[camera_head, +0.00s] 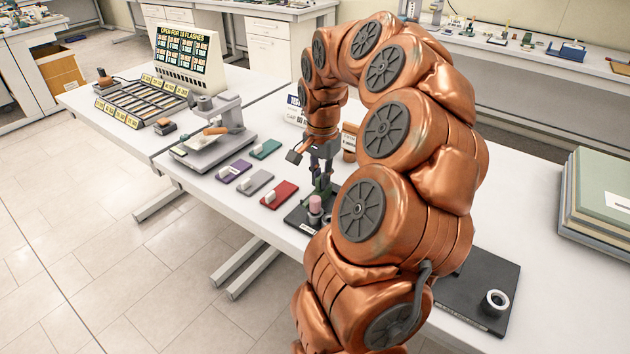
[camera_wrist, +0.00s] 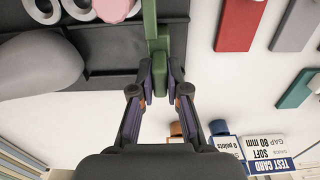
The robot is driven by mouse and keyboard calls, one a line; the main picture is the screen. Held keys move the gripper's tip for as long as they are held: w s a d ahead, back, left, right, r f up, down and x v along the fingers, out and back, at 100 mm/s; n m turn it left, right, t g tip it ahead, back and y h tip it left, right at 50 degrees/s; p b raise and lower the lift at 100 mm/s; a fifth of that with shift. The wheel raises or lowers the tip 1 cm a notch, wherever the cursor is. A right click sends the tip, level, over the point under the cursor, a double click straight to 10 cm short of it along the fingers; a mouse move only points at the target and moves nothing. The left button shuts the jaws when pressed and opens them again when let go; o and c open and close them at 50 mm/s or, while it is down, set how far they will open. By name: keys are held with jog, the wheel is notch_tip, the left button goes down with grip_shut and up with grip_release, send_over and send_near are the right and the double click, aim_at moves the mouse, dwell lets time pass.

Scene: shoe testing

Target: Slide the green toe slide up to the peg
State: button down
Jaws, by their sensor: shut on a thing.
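The green toe slide (camera_wrist: 151,25) is a narrow upright-looking green bar over a dark fixture plate (camera_wrist: 110,62). My gripper (camera_wrist: 160,82) is shut on its near end in the wrist view. In the head view my gripper (camera_head: 322,165) points down at the green slide (camera_head: 322,187), beside a pink-topped cylinder (camera_head: 315,203) on the dark plate (camera_head: 297,217). My arm hides much of the fixture.
A grey rounded form (camera_wrist: 38,65) lies left of the slide. Purple (camera_head: 234,171), grey (camera_head: 256,183), red (camera_head: 279,194) and teal (camera_head: 265,149) plates lie to the left. A scale (camera_head: 205,150) stands beyond them. A test card box (camera_wrist: 268,152) is near my gripper.

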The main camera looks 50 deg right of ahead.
jog(key=shift+s, duration=0.2)
jog(key=c, duration=1.2)
grip_release()
jog(key=shift+o, duration=0.2)
jog(key=shift+r, duration=0.1)
notch_tip(320, 180, up, 12)
jog(key=shift+a, duration=0.1)
